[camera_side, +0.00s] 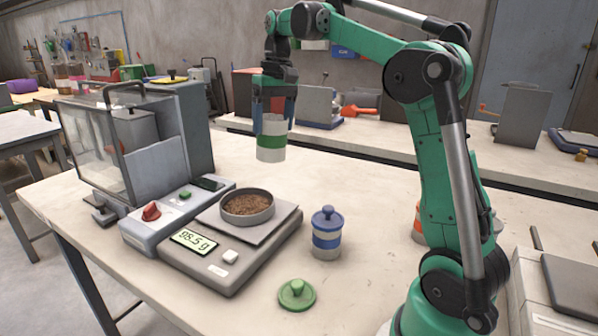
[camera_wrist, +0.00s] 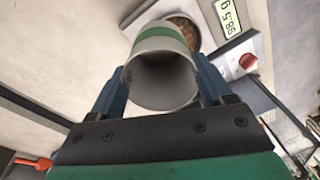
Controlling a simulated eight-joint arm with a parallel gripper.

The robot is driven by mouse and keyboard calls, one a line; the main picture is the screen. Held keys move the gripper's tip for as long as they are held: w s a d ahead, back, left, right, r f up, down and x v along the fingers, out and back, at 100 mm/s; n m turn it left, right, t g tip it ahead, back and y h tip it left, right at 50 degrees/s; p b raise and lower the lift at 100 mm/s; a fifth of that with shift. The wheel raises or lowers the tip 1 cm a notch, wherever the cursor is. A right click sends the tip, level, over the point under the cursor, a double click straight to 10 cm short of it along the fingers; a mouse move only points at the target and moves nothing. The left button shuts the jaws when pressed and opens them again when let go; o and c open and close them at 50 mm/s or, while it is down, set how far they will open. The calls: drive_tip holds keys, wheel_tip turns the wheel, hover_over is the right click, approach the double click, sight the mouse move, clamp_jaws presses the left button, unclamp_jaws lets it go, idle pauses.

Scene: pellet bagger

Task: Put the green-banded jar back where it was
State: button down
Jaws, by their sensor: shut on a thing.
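The green-banded jar (camera_side: 271,141) is white with a green band and hangs upright in my gripper (camera_side: 271,108), above the table behind the scale. My gripper is shut on it near its top. In the wrist view the jar (camera_wrist: 163,75) is open-topped, with an empty-looking grey inside, between the blue fingers of my gripper (camera_wrist: 162,85). A green lid (camera_side: 297,294) with a knob lies on the table at the front. A dish of brown pellets (camera_side: 247,206) sits on the scale (camera_side: 215,262), which reads 98.5 g; the dish is partly hidden behind the jar in the wrist view.
A blue-banded jar (camera_side: 326,234) with its blue lid on stands right of the scale. An orange-banded object (camera_side: 418,222) is mostly hidden behind my arm. A clear-walled machine (camera_side: 95,145) stands at the left. The table between is clear.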

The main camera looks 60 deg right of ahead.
drive_tip(key=s, duration=2.1)
drive_tip(key=shift+n+g+h, duration=0.3)
drive_tip(key=shift+g, duration=0.1)
wheel_tip(320, 180, down, 19)
drive_tip(key=shift+d+f, duration=0.1)
drive_tip(key=shift+w+f, duration=0.1)
drive_tip(key=shift+f, duration=0.05)
unclamp_jaws()
